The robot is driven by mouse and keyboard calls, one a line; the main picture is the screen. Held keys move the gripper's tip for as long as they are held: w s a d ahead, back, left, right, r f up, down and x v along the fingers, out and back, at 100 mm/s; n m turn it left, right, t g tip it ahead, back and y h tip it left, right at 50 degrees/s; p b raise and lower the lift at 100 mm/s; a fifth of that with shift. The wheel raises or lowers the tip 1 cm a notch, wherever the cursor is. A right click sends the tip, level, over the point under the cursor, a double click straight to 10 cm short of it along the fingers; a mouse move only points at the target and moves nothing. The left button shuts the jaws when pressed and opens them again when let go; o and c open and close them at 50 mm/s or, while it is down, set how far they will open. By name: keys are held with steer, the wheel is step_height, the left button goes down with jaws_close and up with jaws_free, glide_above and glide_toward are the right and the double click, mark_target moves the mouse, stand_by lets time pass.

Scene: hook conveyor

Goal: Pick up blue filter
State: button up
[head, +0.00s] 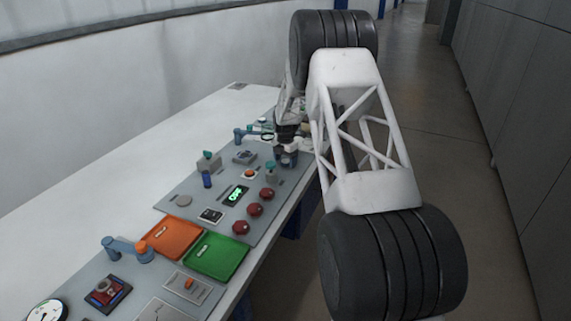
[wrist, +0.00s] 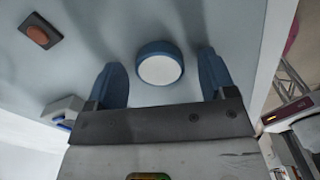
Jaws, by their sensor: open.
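In the wrist view a round blue filter (wrist: 160,65) with a white face sits on the grey panel. My gripper (wrist: 160,58) is open, with one blue finger on either side of the filter and a visible gap to each. In the head view my gripper (head: 286,160) is low over the far part of the panel, and no filter can be made out under it.
An orange button (wrist: 38,33) is on the panel in the wrist view. In the head view, red knobs (head: 255,210), an orange tray (head: 150,238) and a green tray (head: 237,265) are nearer. The white table (head: 120,150) is bare at left.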

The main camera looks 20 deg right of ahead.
mark_target(285, 161)
stand_by(0.5)
steer(key=c, duration=1)
steer(key=shift+r, duration=0.7)
step_height(285, 161, up, 2)
steer(key=shift+r, duration=0.1)
steer(key=s+a, duration=0.1)
steer(key=s, duration=0.4)
steer(key=s+a+r, duration=0.1)
steer(key=s, duration=0.4)
steer(key=s+a, duration=0.1)
steer(key=s, duration=0.4)
steer(key=shift+s+a+r, duration=0.15)
steer(key=shift+s+r, duration=0.05)
steer(key=shift+s, duration=0.1)
